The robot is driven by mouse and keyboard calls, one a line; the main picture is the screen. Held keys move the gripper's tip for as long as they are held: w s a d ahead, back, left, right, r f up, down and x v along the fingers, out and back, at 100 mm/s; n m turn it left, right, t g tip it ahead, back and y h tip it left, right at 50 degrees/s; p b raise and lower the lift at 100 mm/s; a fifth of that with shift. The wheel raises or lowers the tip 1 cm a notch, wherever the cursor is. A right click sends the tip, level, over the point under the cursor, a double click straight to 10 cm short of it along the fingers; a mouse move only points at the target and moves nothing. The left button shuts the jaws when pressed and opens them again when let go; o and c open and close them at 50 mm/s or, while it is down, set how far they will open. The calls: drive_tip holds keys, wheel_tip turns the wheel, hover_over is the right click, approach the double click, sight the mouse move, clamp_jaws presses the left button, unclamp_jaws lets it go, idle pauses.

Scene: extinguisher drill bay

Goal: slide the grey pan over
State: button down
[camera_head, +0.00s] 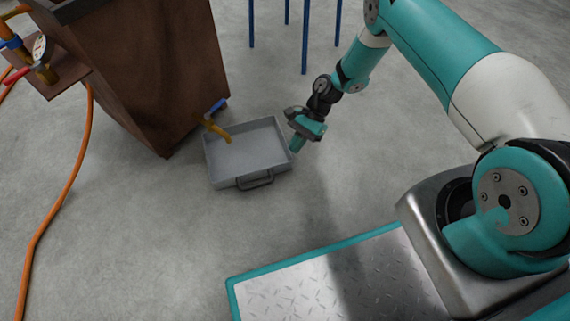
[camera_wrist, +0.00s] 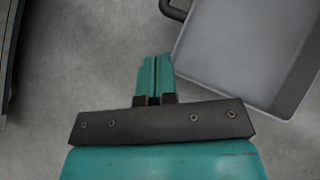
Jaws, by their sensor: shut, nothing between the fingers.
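The grey pan (camera_head: 249,153) is a shallow open tray on the concrete floor in the head view, with a dark handle (camera_head: 256,180) on its near side. It looks empty. My gripper (camera_head: 296,146) is shut and empty, pointing down close to the pan's right side. In the wrist view the pan (camera_wrist: 245,50) fills the upper right, and its handle (camera_wrist: 174,9) shows at the top edge. My closed fingertips (camera_wrist: 155,62) are beside the pan's wall there. I cannot tell whether they touch it.
A brown cabinet (camera_head: 140,70) stands left of the pan. A yellow spout with a blue lever (camera_head: 217,106) juts from it, over the pan's left side. An orange hose (camera_head: 67,190) runs down the left. Blue legs (camera_head: 304,40) stand behind. Floor right of my gripper is clear.

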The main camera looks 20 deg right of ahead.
drive_tip(key=b+x, duration=0.5)
drive_tip(key=x, duration=0.4)
drive_tip(key=shift+s+a+f, duration=0.1)
drive_tip(key=shift+s+f, duration=0.05)
drive_tip(key=shift+f, duration=0.1)
